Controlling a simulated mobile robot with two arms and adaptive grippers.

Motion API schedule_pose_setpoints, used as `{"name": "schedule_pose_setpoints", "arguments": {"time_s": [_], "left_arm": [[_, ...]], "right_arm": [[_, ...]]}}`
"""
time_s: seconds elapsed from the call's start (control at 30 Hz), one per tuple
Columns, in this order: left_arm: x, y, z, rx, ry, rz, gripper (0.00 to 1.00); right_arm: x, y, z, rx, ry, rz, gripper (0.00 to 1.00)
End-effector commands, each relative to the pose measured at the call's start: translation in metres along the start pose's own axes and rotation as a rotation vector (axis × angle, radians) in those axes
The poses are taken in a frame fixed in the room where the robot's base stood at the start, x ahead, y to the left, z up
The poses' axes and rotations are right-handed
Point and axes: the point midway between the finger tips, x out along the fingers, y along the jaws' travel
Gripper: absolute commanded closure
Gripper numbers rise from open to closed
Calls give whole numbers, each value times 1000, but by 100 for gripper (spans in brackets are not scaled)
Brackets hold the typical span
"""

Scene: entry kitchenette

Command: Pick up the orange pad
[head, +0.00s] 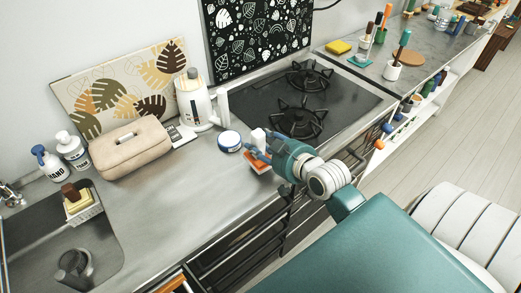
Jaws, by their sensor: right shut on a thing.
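The orange pad (254,164) is at the front edge of the steel counter, left of the stove. It shows as a small flat orange piece with a pale lower edge, partly hidden by the fingers. My right gripper (259,154) reaches in from the right, with its blue fingertips at the pad, shut on it. I cannot tell whether the pad is clear of the counter. My left gripper is not in view.
A round blue-and-white tin (229,141) and a small white item (258,137) stand close to my right gripper. Counter is clear in front of the box.

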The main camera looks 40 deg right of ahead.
Motion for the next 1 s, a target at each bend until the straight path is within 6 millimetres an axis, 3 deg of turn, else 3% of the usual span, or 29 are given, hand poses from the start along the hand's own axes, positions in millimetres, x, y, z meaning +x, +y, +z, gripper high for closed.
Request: {"name": "schedule_pose_setpoints", "arguments": {"time_s": [0.3,0.5,0.7,1.0], "left_arm": [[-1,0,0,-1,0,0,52],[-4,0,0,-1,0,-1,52],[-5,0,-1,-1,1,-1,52],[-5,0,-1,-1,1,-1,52]], "right_arm": [[-36,0,-90,-6,11,1,94],[-53,0,-130,-5,9,2,94],[-62,0,-149,-1,4,0,94],[-63,0,-152,0,1,1,94]]}}
